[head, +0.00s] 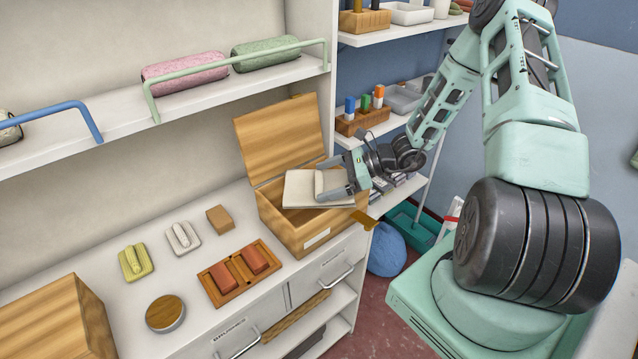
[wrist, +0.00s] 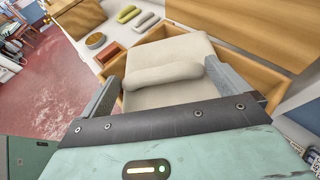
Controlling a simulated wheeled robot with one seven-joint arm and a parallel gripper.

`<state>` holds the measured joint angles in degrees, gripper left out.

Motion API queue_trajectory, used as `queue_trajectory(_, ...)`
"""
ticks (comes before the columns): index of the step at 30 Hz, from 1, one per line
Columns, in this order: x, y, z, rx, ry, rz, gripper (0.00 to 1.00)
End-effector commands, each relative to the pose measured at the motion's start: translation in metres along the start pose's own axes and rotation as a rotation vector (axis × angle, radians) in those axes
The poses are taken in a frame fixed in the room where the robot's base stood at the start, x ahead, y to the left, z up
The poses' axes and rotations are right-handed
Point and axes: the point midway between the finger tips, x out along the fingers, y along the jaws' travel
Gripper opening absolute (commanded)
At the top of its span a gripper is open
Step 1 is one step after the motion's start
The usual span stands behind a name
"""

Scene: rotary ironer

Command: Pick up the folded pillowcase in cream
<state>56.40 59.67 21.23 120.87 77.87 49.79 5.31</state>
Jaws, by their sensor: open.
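The folded cream pillowcase (head: 300,188) lies flat at the mouth of an open wooden box (head: 304,238), with a raised roll across its top. In the head view it overlaps the box's rim; I cannot tell what it rests on. It also shows in the wrist view (wrist: 172,52), with the roll between the fingers. My gripper (head: 327,178) is open at the pillowcase's right end. In the wrist view my gripper (wrist: 162,76) has one finger on each side of the roll, with no clear grip on it. Part of the pillowcase is hidden behind the gripper body.
The box's raised lid (head: 284,138) stands behind. On the counter left are a wooden tray (head: 239,274) with two red blocks, a yellow brush (head: 136,261), a white brush (head: 183,238) and a round tin (head: 165,313). A railed shelf (head: 110,120) is above.

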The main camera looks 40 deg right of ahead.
Motion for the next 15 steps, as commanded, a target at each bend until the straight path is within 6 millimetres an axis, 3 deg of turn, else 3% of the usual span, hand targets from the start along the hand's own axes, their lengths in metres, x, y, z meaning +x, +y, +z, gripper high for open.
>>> queue_trajectory(2,-0.0001,0.0,-0.0003,0.0,0.0,0.0,1.0)
queue_trajectory(3,-0.0001,0.0,-0.0003,0.0,0.0,0.0,0.94)
queue_trajectory(7,-0.0003,0.0,-0.0003,0.0,0.0,0.0,0.61)
queue_trajectory(15,-0.0005,0.0,0.0002,0.0,0.0,0.0,0.57)
